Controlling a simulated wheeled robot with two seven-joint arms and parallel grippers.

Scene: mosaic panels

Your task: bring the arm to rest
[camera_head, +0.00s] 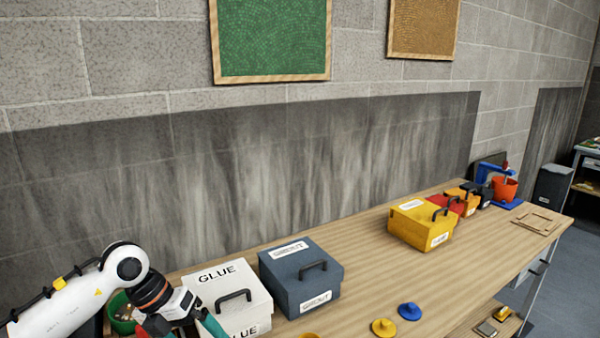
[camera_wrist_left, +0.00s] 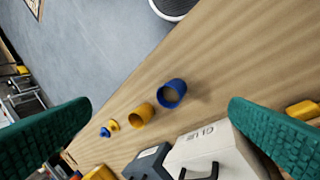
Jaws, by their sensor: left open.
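My left arm comes in at the lower left of the head view. My left gripper (camera_head: 185,328) is partly cut off by the bottom edge, beside the white glue box (camera_head: 228,292). In the left wrist view the left gripper (camera_wrist_left: 161,103) has its two green fingers wide apart, with nothing between them. The glue box also shows in the left wrist view (camera_wrist_left: 205,150), below and between the fingers. I cannot tell whether a finger touches it. My right gripper is in neither view.
The bench (camera_head: 375,285) carries a dark grey box (camera_head: 300,275), a yellow box (camera_head: 420,224), a yellow knob (camera_head: 383,327) and a blue knob (camera_head: 409,311). A blue cup (camera_wrist_left: 172,93) and yellow cup (camera_wrist_left: 141,115) stand near the gripper.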

